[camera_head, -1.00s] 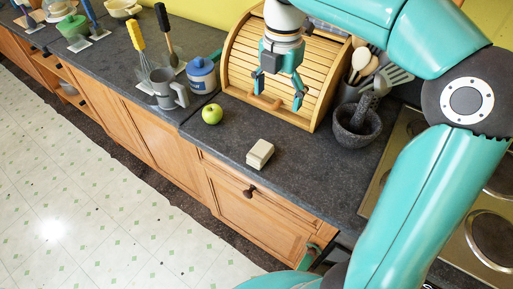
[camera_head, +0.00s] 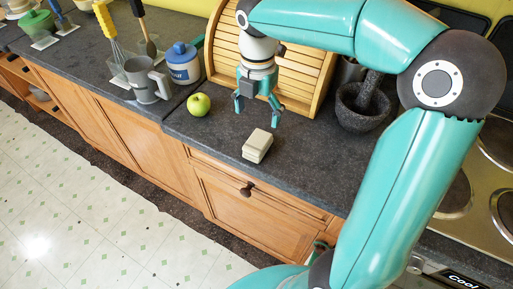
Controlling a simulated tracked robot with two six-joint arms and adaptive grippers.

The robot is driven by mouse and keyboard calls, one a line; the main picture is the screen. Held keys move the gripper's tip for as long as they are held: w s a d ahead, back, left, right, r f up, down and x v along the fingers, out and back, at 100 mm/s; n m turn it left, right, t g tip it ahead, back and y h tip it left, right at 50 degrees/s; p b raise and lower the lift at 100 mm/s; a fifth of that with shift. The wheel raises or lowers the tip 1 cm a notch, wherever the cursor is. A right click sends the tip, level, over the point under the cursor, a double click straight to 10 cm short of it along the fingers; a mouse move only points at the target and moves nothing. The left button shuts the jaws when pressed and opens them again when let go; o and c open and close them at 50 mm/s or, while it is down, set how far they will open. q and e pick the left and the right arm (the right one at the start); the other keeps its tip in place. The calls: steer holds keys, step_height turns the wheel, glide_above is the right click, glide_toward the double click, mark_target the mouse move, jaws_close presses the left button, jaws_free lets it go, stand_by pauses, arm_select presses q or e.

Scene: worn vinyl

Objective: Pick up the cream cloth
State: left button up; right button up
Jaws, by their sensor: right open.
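The cream cloth (camera_head: 257,145) is a small folded block lying on the dark counter (camera_head: 205,137) near its front edge. My right gripper (camera_head: 257,112) hangs above the counter, pointing down, a little behind and above the cloth. Its two fingers are spread apart with nothing between them, and it does not touch the cloth. My left gripper is not in view.
A green apple (camera_head: 199,105) sits left of the cloth. A grey mug (camera_head: 147,82) and a blue-lidded jar (camera_head: 184,64) stand further left. The wooden bread box (camera_head: 300,75) is behind the gripper. A stone mortar (camera_head: 361,110) and the stove (camera_head: 475,205) are to the right.

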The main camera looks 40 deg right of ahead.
glide_above(259, 140)
steer(key=f, duration=0.4)
steer(key=shift+w+d+f, duration=0.1)
steer(key=shift+w+f, duration=0.1)
steer(key=shift+w, duration=0.15)
steer(key=f, duration=0.5)
steer(key=shift+s, duration=0.4)
steer(key=shift+a+f, duration=0.2)
steer(key=shift+f, duration=0.2)
steer(key=c, duration=1.2)
steer(key=shift+c, duration=0.2)
steer(key=shift+r, duration=0.15)
step_height(259, 140, up, 20)
steer(key=p, duration=0.1)
steer(key=shift+p, duration=0.3)
